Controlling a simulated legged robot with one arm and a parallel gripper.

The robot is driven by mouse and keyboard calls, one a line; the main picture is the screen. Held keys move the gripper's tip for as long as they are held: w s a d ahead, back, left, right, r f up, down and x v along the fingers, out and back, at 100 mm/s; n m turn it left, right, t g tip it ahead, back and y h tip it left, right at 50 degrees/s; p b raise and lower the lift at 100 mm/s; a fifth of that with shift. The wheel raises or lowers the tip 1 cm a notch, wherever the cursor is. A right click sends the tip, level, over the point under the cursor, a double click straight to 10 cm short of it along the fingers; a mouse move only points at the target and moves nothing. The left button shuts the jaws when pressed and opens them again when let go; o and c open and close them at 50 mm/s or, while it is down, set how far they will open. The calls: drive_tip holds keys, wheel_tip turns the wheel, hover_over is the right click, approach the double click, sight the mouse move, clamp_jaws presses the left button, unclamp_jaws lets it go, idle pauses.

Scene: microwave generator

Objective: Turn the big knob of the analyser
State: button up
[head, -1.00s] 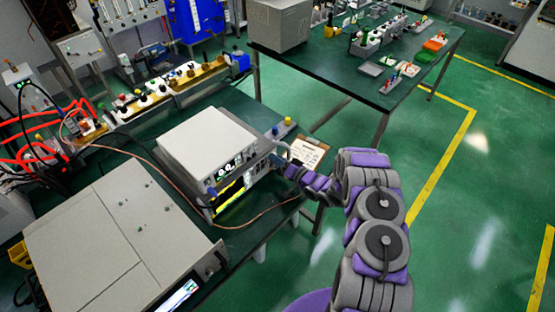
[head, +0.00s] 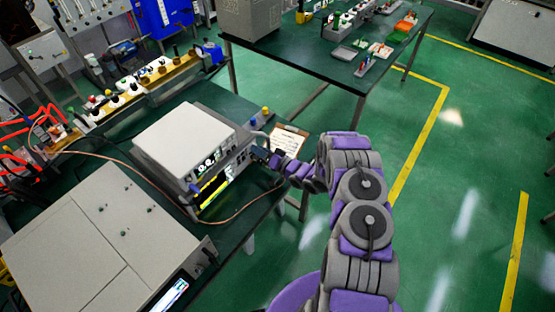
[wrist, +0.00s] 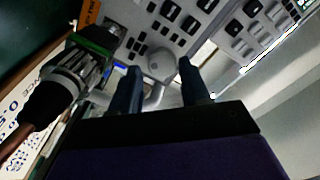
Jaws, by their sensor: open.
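The analyser (head: 185,135) is a pale box with a lit display, on the green bench in the head view. Its front panel with rows of dark keys (wrist: 185,22) fills the top of the wrist view. The big knob (wrist: 160,66) is a round grey knob on that panel. My gripper (wrist: 158,68) is open, with one dark finger on each side of the knob in the picture. I cannot tell whether the fingers touch it. In the head view my gripper (head: 258,154) is at the right end of the analyser's front; the knob is not discernible there.
A thick cable connector (wrist: 75,75) sticks out of the panel left of my fingers. A brown cable (head: 235,217) loops in front of the analyser. A clipboard (head: 287,141) lies to its right. Another large grey instrument (head: 95,235) stands at lower left. Green floor is open at right.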

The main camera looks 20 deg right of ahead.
drive_tip(key=v, duration=1.6)
drive_tip(key=shift+d, duration=0.2)
